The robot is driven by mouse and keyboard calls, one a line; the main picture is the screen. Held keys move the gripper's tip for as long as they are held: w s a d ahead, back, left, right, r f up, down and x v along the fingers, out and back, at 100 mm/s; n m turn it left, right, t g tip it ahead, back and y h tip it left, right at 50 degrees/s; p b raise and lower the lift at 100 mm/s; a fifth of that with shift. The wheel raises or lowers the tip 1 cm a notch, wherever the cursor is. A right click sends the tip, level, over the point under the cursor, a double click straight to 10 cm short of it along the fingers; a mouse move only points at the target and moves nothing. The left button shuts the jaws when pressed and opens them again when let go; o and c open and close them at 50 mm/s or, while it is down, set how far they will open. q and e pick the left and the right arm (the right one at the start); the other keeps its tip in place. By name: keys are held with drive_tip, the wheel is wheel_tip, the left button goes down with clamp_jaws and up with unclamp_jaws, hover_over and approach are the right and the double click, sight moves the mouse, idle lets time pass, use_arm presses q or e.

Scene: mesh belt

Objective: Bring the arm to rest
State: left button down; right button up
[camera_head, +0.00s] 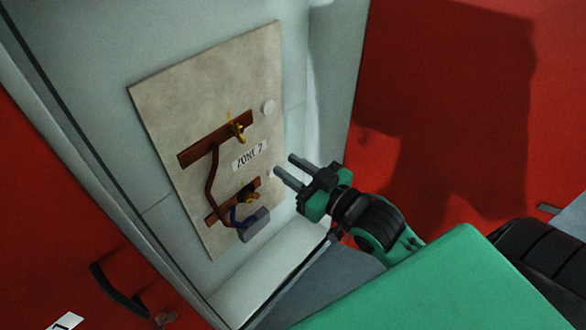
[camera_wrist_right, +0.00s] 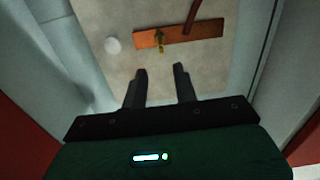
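My right gripper (camera_head: 283,167) reaches in from the right in the head view, its two grey fingers pointing at a beige panel (camera_head: 165,110) inside an open cabinet. The fingers are apart with nothing between them. In the right wrist view the right gripper (camera_wrist_right: 160,70) also shows two separated fingers with an empty gap. The fingers appear to be short of the panel; the exact distance cannot be told. My left gripper is not in view.
The panel holds an upper copper bar (camera_head: 200,146) with a yellow wing-like fastener (camera_head: 237,131), a "ZONE 2" label (camera_head: 250,155), a lower bar with a cable and a grey block (camera_head: 255,226). Red doors (camera_head: 440,90) flank the cabinet. A black handle (camera_head: 118,292) is lower left.

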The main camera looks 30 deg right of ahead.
drive_tip(key=w+d+f+m+g+h, duration=0.1)
drive_tip(key=w+d+f+g+h, duration=0.1)
drive_tip(key=f, duration=0.9)
drive_tip(key=w+d+f+m+g+h, duration=0.1)
drive_tip(key=w+d+f, duration=0.2)
drive_tip(key=f, duration=0.8)
drive_tip(key=s+d+f+g+h, duration=0.1)
drive_tip(key=s+f+g, duration=0.15)
drive_tip(key=f, duration=0.95)
drive_tip(key=s+d+f+g+h, duration=0.1)
drive_tip(key=s+f+g, duration=0.15)
drive_tip(key=f, duration=0.85)
drive_tip(key=s+f+g+h, duration=0.1)
drive_tip(key=s+f+g, duration=0.3)
drive_tip(key=s+f, duration=1.25)
drive_tip(key=s+a+f+g, duration=0.1)
drive_tip(key=s+f+g, duration=0.1)
drive_tip(key=s+f, duration=0.4)
drive_tip(key=s+a+f+g, duration=0.1)
drive_tip(key=s+f, duration=0.5)
drive_tip(key=s, duration=0.8)
drive_tip(key=shift+g, duration=0.5)
